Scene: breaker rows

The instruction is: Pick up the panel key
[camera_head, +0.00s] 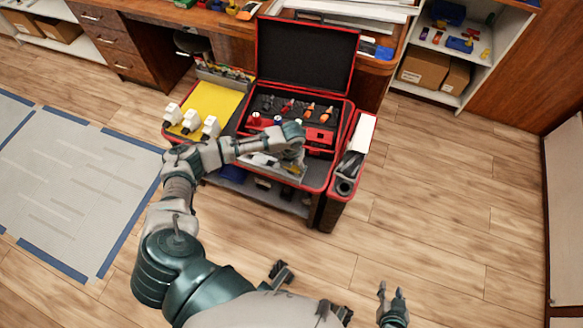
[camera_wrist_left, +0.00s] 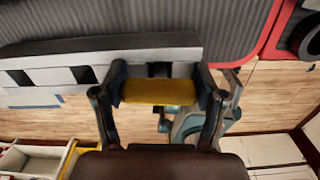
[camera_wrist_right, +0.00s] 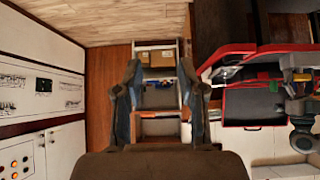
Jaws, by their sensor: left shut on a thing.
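My left gripper (camera_head: 290,158) is over the front part of the red-edged tool cart (camera_head: 318,183). In the left wrist view its fingers are shut on a yellow piece (camera_wrist_left: 158,92), which looks like the grip of the panel key. The head view hides most of this piece behind the gripper. A grey bar with dark slots (camera_wrist_left: 50,70) lies just beyond the fingers in the left wrist view; I cannot tell if it joins the yellow piece. My right gripper (camera_head: 391,292) is open and empty above the floor, away from the cart.
An open black case (camera_head: 305,55) with a raised lid stands on the cart, with a row of tools (camera_head: 290,108) inside. Several white plug-like pieces (camera_head: 190,122) stand by a yellow pad (camera_head: 212,100). A side bin (camera_head: 350,165) holds dark cylinders. Floor to the right is clear.

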